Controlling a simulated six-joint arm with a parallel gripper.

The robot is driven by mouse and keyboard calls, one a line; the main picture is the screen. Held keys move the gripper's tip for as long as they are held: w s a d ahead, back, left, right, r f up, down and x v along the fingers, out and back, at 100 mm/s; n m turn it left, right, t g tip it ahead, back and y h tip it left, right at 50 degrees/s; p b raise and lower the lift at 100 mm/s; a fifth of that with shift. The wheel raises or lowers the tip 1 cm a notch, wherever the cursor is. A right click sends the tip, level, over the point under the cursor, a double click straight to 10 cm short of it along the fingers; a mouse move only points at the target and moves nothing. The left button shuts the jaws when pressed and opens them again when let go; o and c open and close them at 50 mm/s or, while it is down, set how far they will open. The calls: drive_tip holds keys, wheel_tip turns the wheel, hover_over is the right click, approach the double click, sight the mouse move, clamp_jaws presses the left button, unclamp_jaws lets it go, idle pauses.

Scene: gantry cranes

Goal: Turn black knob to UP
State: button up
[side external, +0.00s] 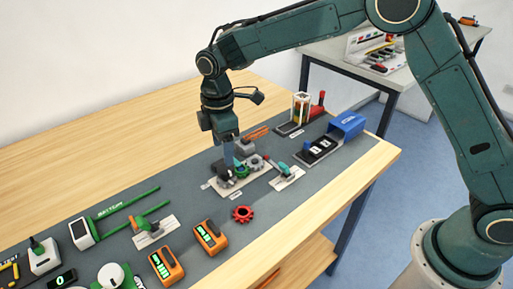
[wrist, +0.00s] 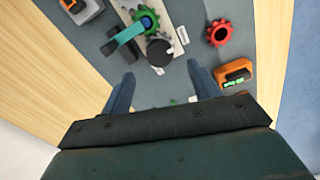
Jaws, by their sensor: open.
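A round black knob (wrist: 159,52) shows in the wrist view at the lower end of a pale plate (wrist: 178,48), close to a green gear (wrist: 149,18). A teal bar (wrist: 126,35) with a dark end lies left of it. My gripper (wrist: 162,85) is open and empty, its two blue-grey fingers apart. The knob appears between and beyond the fingertips in the wrist view. In the side view my gripper (side external: 229,160) points down over the gear plate; the fingers partly hide the knob there. I cannot read the knob's setting or any UP mark.
A loose red gear (side external: 242,213) lies on the grey mat in front of the plate. Orange meters (side external: 210,237) stand nearby. A teal lever (side external: 284,170) on a white plate and a blue box (side external: 347,125) stand to the right. Bare wood lies behind the mat.

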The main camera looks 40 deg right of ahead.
sight(225, 167)
drive_tip(key=shift+f, duration=3.1)
drive_tip(key=c, duration=1)
drive_tip(key=shift+o, duration=0.2)
